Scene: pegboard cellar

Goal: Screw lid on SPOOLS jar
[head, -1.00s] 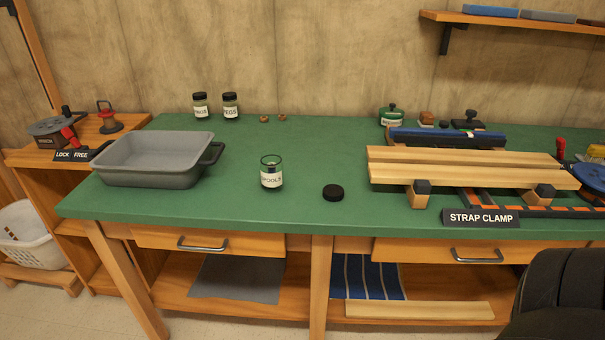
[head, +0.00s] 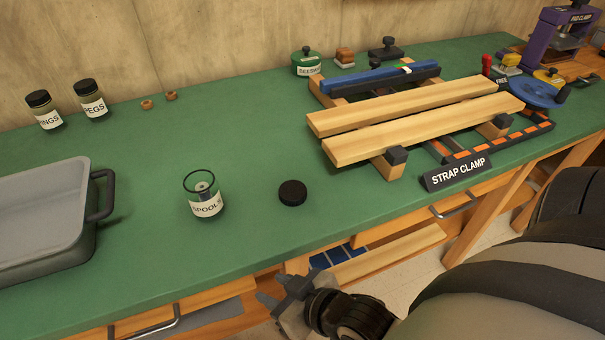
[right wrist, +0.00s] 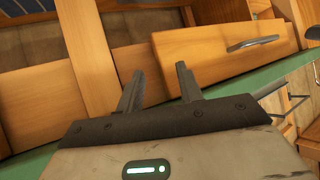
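The SPOOLS jar (head: 205,197) is a clear, open glass jar with a white label, upright on the green bench near its front edge. A black round lid (head: 292,192) lies flat on the bench just right of the jar, apart from it. My right gripper (head: 272,288) is in front of the bench edge, below and nearer than the lid, and empty. In the right wrist view its two fingers (right wrist: 158,85) stand apart with nothing between them, facing the bench front and drawers. My left gripper is not in view.
A grey tray (head: 40,215) with a dark handle stands left of the jar. Two black-lidded jars (head: 92,100) and two small wooden rings are behind. A strap clamp with wooden boards (head: 420,120) fills the right. The bench around jar and lid is clear.

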